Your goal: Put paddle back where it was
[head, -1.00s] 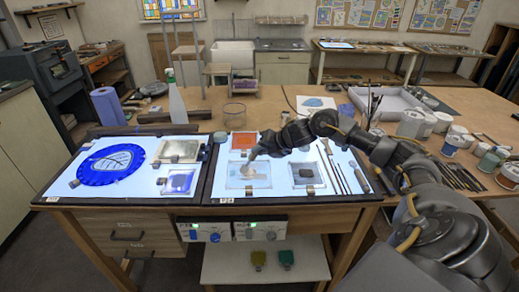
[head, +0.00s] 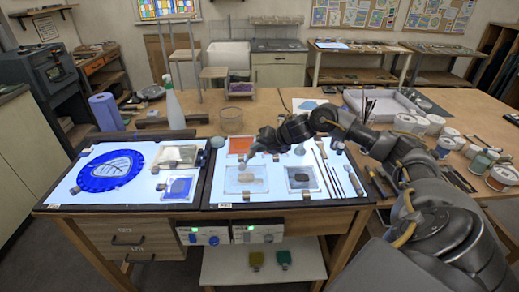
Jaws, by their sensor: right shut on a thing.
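My right arm reaches in from the right. Its gripper (head: 248,156) is over the right light panel (head: 271,202), just above a clear glass slab (head: 232,187) with a pale patch on it. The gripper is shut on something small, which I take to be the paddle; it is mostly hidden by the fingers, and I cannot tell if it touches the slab. Long thin tools (head: 331,175) lie on the panel's right side. My left gripper is not in view.
An orange glass square (head: 239,146) and a slab with a dark patch (head: 300,178) lie close by on the panel. The left panel holds a blue glass round (head: 92,183). Paint jars (head: 483,160) and a pale tray (head: 378,103) stand right. A spray bottle (head: 174,108) stands behind.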

